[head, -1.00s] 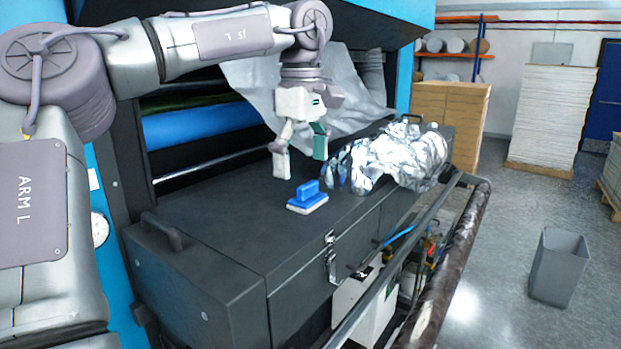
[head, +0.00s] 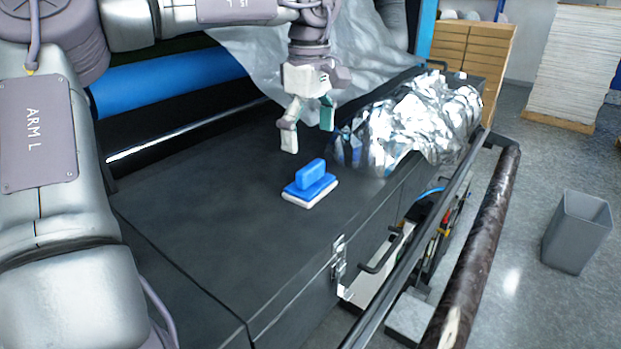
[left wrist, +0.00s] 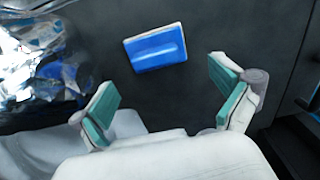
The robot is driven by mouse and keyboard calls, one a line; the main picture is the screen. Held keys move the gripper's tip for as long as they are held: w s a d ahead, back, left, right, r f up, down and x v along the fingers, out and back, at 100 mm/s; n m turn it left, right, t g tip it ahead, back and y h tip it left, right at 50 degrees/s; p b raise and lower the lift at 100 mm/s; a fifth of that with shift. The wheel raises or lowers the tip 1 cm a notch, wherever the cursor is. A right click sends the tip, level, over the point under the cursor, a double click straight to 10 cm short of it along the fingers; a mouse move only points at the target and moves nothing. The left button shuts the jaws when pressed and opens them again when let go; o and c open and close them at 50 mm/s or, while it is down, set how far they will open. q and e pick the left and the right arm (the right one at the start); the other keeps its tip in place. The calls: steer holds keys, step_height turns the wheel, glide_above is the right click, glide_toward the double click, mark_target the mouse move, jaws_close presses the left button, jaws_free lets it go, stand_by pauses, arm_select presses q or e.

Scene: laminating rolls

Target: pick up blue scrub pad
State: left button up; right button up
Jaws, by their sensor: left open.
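The blue scrub pad (head: 310,183) has a raised blue grip and a white underside. It lies flat on the dark top of the machine's box (head: 230,215). In the left wrist view the pad (left wrist: 156,47) shows from above, beyond and between my two fingers. My left gripper (head: 308,138) is open and empty, pointing down above the box top, a little behind the pad and apart from it. In the left wrist view its green-lined fingertips (left wrist: 168,88) are spread wide. My right gripper is in neither view.
A crumpled silver foil heap (head: 410,125) lies on the box to the right of the pad; it also shows in the left wrist view (left wrist: 40,65). A blue roll (head: 170,82) is behind. A grey bin (head: 577,232) stands on the floor. The box top left of the pad is clear.

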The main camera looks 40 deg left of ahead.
mark_target(311, 166)
arm_select(q)
steer(key=f, duration=0.1)
steer(key=f+p, duration=0.1)
steer(key=f, duration=0.1)
steer(key=shift+w+a+f, duration=0.2)
steer(key=shift+w+a, duration=0.05)
steer(key=shift+w, duration=0.1)
step_height(311, 166, down, 3)
steer(key=shift+d+f+p, duration=0.1)
steer(key=shift+f+p, duration=0.05)
steer(key=shift+p, duration=0.9)
steer(key=shift+f, duration=0.4)
steer(key=c, duration=1.2)
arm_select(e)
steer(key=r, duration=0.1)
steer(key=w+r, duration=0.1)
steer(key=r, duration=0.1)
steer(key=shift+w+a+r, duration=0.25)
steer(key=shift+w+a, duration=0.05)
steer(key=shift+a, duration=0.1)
